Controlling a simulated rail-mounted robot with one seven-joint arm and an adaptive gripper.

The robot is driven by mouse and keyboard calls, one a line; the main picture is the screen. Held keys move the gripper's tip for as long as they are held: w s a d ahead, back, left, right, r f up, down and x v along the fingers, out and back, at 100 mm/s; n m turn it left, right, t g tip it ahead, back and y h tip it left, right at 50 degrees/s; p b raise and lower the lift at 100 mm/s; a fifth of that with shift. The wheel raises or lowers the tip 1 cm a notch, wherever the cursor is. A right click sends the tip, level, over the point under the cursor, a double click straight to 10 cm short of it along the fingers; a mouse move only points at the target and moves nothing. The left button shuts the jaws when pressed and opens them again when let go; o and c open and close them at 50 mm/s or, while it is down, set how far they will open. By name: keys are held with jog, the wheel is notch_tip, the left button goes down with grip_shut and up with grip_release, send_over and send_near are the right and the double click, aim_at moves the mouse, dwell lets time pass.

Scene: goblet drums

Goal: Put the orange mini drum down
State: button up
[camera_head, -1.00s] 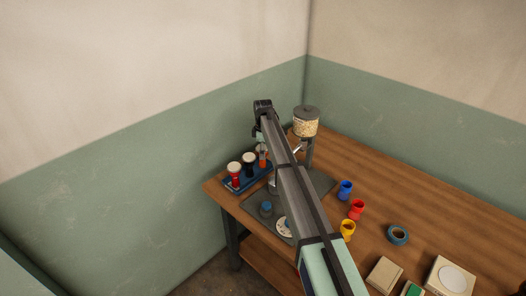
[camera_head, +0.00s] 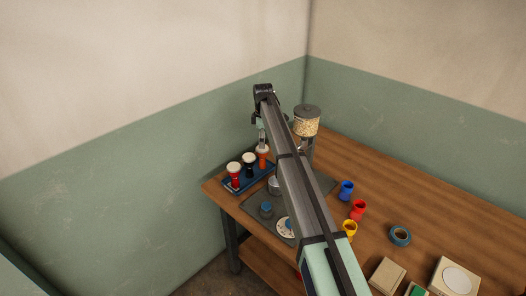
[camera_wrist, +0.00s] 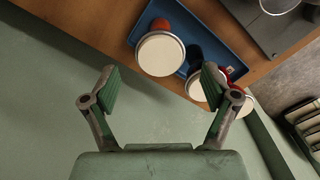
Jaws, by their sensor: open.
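The orange mini drum (camera_head: 263,162) stands upright at the right end of the blue tray (camera_head: 234,189), its pale head facing up. In the wrist view the orange drum (camera_wrist: 173,26) shows its round white head and part of its orange body, ahead of the fingertips. My gripper (camera_wrist: 160,78) is open, with nothing between its fingers. In the head view my gripper (camera_head: 261,138) hangs just above the orange drum. A black drum (camera_head: 249,171) and a red drum (camera_head: 235,182) stand in the same tray.
A glass-topped grain dispenser (camera_head: 306,128) stands close to the right of my arm. Blue (camera_head: 346,190), red (camera_head: 357,210) and yellow (camera_head: 350,230) cups and a teal tape roll (camera_head: 400,236) lie farther right. A grey mat (camera_head: 258,212) lies beside the tray.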

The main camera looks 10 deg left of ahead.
jog(key=shift+r+b, duration=0.65)
jog(key=shift+r, duration=2.15)
